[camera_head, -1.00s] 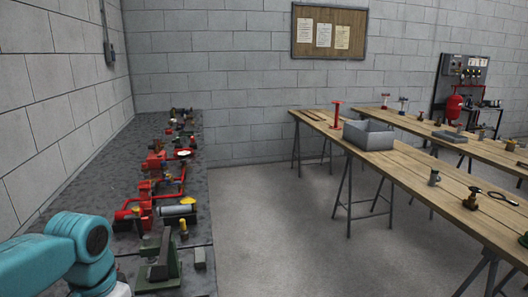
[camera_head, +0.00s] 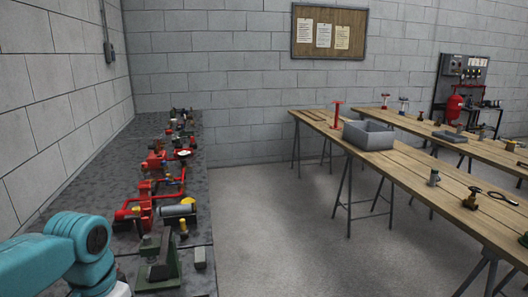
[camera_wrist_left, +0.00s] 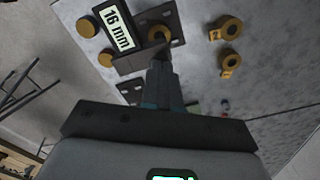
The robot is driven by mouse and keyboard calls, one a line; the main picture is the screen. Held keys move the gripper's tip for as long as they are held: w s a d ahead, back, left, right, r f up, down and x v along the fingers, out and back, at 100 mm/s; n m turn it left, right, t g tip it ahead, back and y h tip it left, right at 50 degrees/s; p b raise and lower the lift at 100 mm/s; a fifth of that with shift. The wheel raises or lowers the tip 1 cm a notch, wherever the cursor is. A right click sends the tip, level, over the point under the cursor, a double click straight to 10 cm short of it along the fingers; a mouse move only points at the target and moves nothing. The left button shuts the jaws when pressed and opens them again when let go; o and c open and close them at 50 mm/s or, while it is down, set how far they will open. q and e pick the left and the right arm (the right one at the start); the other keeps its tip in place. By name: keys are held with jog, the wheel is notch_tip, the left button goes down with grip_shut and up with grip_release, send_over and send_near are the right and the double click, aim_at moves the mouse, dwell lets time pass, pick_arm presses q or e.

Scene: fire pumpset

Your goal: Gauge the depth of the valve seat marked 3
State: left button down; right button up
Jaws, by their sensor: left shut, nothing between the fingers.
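My left gripper (camera_wrist_left: 160,68) is shut and empty in the left wrist view. Its tips are just below a brass ring (camera_wrist_left: 159,35) and overlap a dark bar beside it; I cannot tell whether they touch. Two brass rings to the right bear the marks 2 (camera_wrist_left: 226,29) and, apparently, 1 (camera_wrist_left: 230,62). No mark 3 is readable; the ring at my fingertips is partly hidden. In the head view my left arm comes in at lower left, its gripper out of frame. My right gripper is not in view.
Round brass pieces (camera_wrist_left: 87,26) lie left of the panel. In the head view, a dark bench (camera_head: 197,235) along the left wall holds red pipework (camera_head: 150,190) and a green stand (camera_head: 160,270). A clear floor aisle separates it from wooden tables with a grey bin (camera_head: 369,136).

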pick_arm(q)
jog(key=shift+s+d+f, duration=0.1)
jog(key=shift+s+f, duration=0.1)
jog(key=shift+f, duration=0.15)
jog(key=shift+w+r+p, duration=0.15)
jog(key=shift+r+p, duration=0.4)
jog(key=shift+p, duration=0.1)
notch_tip(320, 180, up, 4)
jog(key=p, duration=0.3)
jog(key=shift+f, duration=0.25)
notch_tip(320, 180, up, 2)
jog(key=shift+w+r+p, duration=0.1)
jog(key=shift+p, duration=1)
jog(key=shift+r+p, duration=0.3)
jog(key=shift+r, duration=0.05)
jog(key=shift+f, duration=0.15)
